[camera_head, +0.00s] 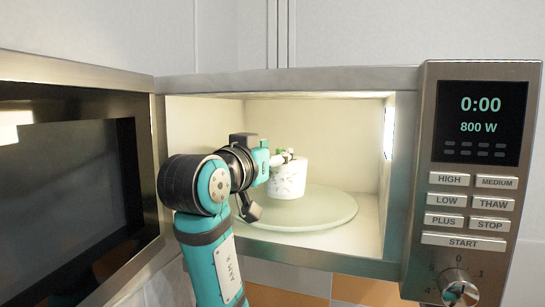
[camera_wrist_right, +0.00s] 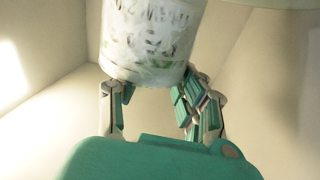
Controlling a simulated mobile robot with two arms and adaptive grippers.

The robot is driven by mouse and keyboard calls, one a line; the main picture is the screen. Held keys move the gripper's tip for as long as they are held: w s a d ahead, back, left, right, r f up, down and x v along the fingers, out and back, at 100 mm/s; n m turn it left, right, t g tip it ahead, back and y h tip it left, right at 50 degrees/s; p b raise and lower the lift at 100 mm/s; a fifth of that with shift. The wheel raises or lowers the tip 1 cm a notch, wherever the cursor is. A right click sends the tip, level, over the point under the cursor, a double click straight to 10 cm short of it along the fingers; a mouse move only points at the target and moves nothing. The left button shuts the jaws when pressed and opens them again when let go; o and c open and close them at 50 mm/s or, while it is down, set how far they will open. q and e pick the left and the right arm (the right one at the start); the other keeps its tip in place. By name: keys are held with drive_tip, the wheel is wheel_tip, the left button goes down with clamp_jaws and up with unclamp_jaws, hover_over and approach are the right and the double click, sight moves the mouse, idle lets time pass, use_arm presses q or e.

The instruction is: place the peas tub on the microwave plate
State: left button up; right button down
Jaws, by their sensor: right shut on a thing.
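The peas tub (camera_head: 289,180) is white with dark and green markings. It is inside the open microwave, over the round glass plate (camera_head: 325,212); I cannot tell whether its base touches the plate. My right gripper (camera_head: 282,158) reaches in from the left and is shut on the tub near its upper part. In the right wrist view the tub (camera_wrist_right: 152,42) is between the fingers (camera_wrist_right: 155,95), and its far end is cut off by the frame. My left gripper is in neither view.
The microwave door (camera_head: 70,190) stands open at the left. The control panel (camera_head: 475,180) is at the right and reads 0:00 and 800 W. The cavity's side walls (camera_head: 388,150) and top edge frame the arm. The plate is bare to the right of the tub.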

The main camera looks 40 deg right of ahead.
drive_tip(key=shift+d+f+p, duration=0.1)
drive_tip(key=shift+f+p, duration=0.3)
drive_tip(key=shift+f, duration=0.5)
drive_tip(key=shift+d+f, duration=0.1)
drive_tip(key=shift+f, duration=0.15)
drive_tip(key=c, duration=0.9)
unclamp_jaws()
drive_tip(key=shift+a, duration=0.2)
drive_tip(key=b+v, duration=0.6)
drive_tip(key=v, duration=0.6)
